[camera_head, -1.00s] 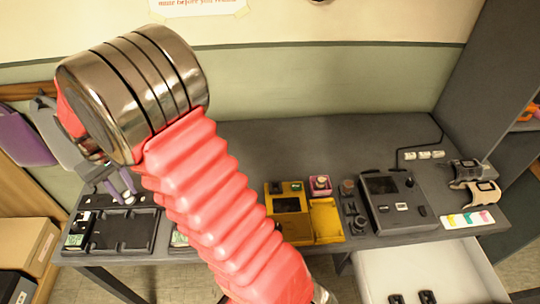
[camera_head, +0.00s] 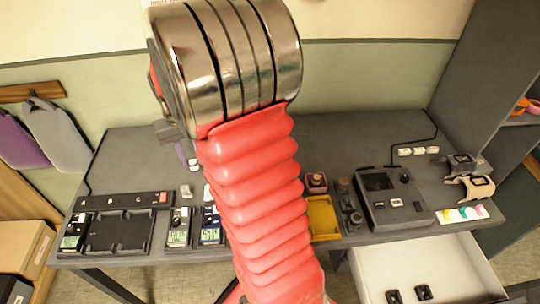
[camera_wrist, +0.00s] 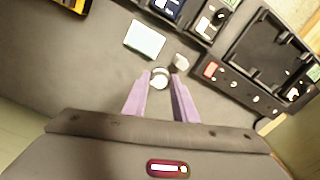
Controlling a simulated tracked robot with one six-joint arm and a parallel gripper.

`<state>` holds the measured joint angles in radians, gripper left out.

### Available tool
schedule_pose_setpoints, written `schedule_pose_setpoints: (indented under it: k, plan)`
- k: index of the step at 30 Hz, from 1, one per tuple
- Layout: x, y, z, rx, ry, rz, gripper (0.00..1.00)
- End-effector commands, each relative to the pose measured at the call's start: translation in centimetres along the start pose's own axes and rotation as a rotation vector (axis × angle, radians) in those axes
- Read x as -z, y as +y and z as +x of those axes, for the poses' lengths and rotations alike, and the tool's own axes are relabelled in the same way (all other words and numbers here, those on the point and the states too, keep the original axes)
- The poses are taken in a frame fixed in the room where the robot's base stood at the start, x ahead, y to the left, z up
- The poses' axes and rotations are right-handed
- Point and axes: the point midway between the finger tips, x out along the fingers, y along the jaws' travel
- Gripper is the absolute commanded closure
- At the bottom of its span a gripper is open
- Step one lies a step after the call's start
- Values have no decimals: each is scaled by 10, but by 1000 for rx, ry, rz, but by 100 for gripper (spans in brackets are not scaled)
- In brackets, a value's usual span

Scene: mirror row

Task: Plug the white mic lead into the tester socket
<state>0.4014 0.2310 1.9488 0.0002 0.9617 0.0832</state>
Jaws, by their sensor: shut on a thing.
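My gripper (camera_wrist: 159,84) has two purple fingers, shut on a small white round-ended piece (camera_wrist: 160,77) that looks like the white mic lead's plug. In the head view the gripper (camera_head: 187,155) is partly hidden behind my red arm, with the white piece (camera_head: 195,163) showing below it. I cannot make out any cable on it. A corner of yellow also shows at the wrist view's upper left (camera_wrist: 72,5). No socket can be made out.
A black tray (camera_head: 145,230) and small display units (camera_head: 179,228) line the table's front left. A pale block (camera_wrist: 181,61) and a white card (camera_wrist: 145,38) lie near my fingers. A grey console (camera_head: 395,212) stands right, above an open white drawer (camera_head: 455,262).

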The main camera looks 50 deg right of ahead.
Motion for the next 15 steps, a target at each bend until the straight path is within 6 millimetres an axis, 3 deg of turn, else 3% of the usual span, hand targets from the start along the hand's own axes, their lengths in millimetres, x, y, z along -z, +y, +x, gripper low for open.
schedule_pose_setpoints:
  k: [3, 15]
  plan:
    - [-12, 41, -6, 0, 2, 102, 96]
    - [-73, 150, -19, 0, 2, 419, 96]
